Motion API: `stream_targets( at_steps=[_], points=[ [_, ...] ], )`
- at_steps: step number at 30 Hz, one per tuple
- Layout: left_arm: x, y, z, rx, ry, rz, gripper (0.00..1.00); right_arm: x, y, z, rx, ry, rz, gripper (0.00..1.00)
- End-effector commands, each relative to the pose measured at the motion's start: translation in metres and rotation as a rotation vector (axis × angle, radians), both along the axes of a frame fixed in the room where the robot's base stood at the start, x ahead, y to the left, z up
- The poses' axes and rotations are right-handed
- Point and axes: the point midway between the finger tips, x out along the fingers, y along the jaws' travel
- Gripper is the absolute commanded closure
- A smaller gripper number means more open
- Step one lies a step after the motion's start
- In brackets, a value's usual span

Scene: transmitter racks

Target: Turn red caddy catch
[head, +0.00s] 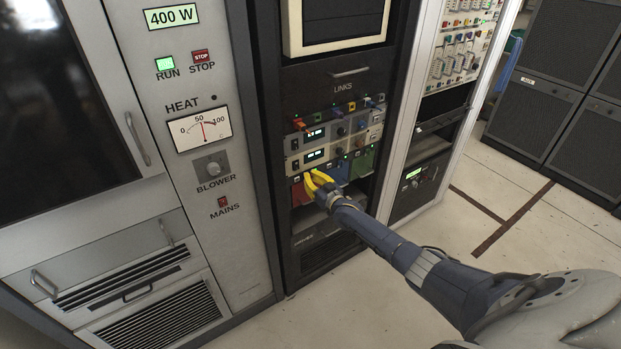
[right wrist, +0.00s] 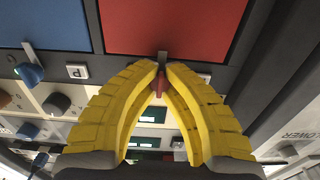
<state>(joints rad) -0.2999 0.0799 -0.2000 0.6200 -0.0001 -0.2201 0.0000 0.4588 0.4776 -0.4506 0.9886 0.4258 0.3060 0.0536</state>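The red caddy (head: 299,195) sits low in the middle rack, leftmost in a row of coloured caddies. Its red front (right wrist: 180,28) fills the top of the right wrist view. The small red catch (right wrist: 160,84) shows between my right gripper's yellow fingers. My right gripper (head: 311,178) is at the top edge of the red caddy. In the wrist view its fingertips (right wrist: 162,66) come close together, with the catch between them; the exact contact is partly hidden. The catch is hidden by the fingers in the head view. My left gripper is not in view.
A blue caddy (head: 336,172) and a green caddy (head: 362,164) sit right of the red one. Grey panels (head: 312,156) with displays and knobs are just above. The transmitter cabinet (head: 215,225) stands to the left. Open floor (head: 420,225) lies in front on the right.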

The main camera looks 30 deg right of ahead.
Motion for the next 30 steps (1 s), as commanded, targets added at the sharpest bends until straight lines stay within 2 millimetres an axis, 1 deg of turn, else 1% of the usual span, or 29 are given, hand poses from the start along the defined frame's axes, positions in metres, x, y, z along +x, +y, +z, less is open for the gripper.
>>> stream_targets(
  at_steps=[1, 9, 10, 18, 19, 26, 30],
  points=[
    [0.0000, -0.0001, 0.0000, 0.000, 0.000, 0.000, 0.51, -0.0050, -0.0022, -0.0125, -0.005, 0.023, -0.003, 1.00],
    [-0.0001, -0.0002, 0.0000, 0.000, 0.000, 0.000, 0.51, -0.0050, -0.0014, -0.0127, -0.006, 0.022, -0.002, 1.00],
    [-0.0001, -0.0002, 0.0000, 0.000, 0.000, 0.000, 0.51, -0.0050, -0.0013, -0.0127, -0.006, 0.022, -0.002, 0.92],
    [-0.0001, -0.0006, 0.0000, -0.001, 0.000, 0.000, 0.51, -0.0030, -0.0005, -0.0078, -0.003, 0.014, -0.001, 0.61],
    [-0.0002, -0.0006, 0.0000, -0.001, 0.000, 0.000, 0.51, -0.0028, -0.0004, -0.0074, -0.002, 0.013, -0.001, 0.59],
    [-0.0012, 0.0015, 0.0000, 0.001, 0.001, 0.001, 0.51, -0.0022, -0.0001, -0.0051, -0.001, 0.009, -0.001, 0.59],
    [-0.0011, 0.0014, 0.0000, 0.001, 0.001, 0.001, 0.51, -0.0062, -0.0003, -0.0047, 0.000, 0.007, 0.000, 0.59]
  ],
)
